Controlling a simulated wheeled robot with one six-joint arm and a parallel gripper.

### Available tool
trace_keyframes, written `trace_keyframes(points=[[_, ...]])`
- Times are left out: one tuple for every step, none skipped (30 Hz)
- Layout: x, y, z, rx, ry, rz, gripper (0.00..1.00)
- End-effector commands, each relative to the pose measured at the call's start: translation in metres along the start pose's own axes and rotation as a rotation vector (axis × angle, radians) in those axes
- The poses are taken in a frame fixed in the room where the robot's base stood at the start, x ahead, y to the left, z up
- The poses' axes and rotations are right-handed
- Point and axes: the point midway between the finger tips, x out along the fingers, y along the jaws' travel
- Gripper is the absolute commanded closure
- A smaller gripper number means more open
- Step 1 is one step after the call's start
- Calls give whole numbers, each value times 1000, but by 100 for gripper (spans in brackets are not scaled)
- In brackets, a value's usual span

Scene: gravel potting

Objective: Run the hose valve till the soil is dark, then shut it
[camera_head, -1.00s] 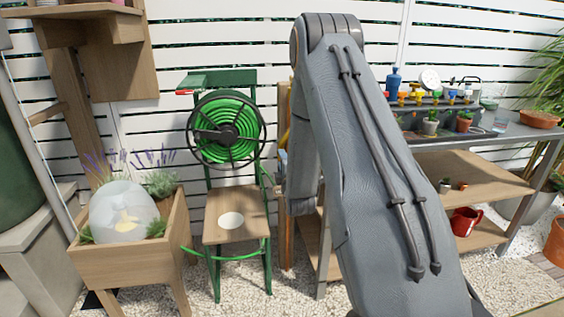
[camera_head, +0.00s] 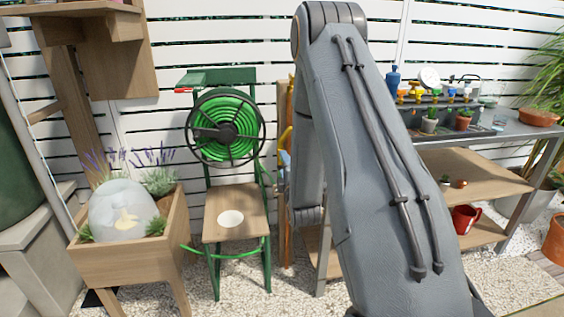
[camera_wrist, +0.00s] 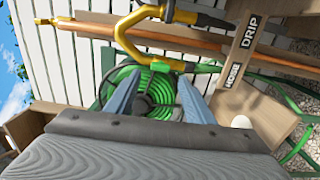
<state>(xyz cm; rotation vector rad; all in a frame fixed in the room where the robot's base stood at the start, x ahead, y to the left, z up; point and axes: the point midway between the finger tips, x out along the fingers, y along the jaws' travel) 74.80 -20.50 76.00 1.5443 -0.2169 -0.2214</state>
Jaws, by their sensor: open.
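In the wrist view the two blue-grey fingers of my gripper (camera_wrist: 160,82) are spread apart with nothing between them. The yellow valve piping (camera_wrist: 128,22) lies just beyond the fingertips, along a copper pipe (camera_wrist: 95,32), with signs reading HOSE (camera_wrist: 233,72) and DRIP (camera_wrist: 247,38). I cannot tell whether the valve is on. In the head view a wooden planter (camera_head: 120,263) stands at the left with lavender, green plants and a pale translucent dome (camera_head: 122,210). Its soil is mostly hidden, so its darkness cannot be judged. My arm hides most of the valve area there.
A green hose reel (camera_head: 225,128) hangs on a green stand with a wooden seat (camera_head: 248,205), left of my arm. A potting bench (camera_head: 480,162) with small pots and a red watering can (camera_head: 464,219) stands to the right. White gravel covers the ground; a slatted fence is behind.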

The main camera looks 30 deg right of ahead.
Motion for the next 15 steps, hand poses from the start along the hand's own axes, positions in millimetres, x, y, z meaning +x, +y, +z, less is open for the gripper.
trace_keyframes(points=[[-7, 0, 0, 0, 0, -2, 52], [-11, -1, 0, 0, 0, -2, 52], [-15, 0, 0, 0, 0, -1, 52], [-18, 0, 0, 0, 0, 0, 52], [-20, 0, 0, 0, 1, -1, 52], [-22, 0, 0, 0, 1, -1, 52], [-23, 0, 0, 0, 1, 0, 52], [-24, 0, 0, 0, 1, 0, 52], [-24, 0, 0, 0, 1, 1, 52], [-24, 0, 0, 0, 1, 1, 52], [-24, 0, 0, 0, 1, 1, 52], [-24, 0, 0, 0, 1, 1, 52], [-24, 0, 0, 0, 1, 1, 52], [-24, 0, 0, 0, 1, 1, 52], [-24, 0, 0, 0, 1, 1, 52]])
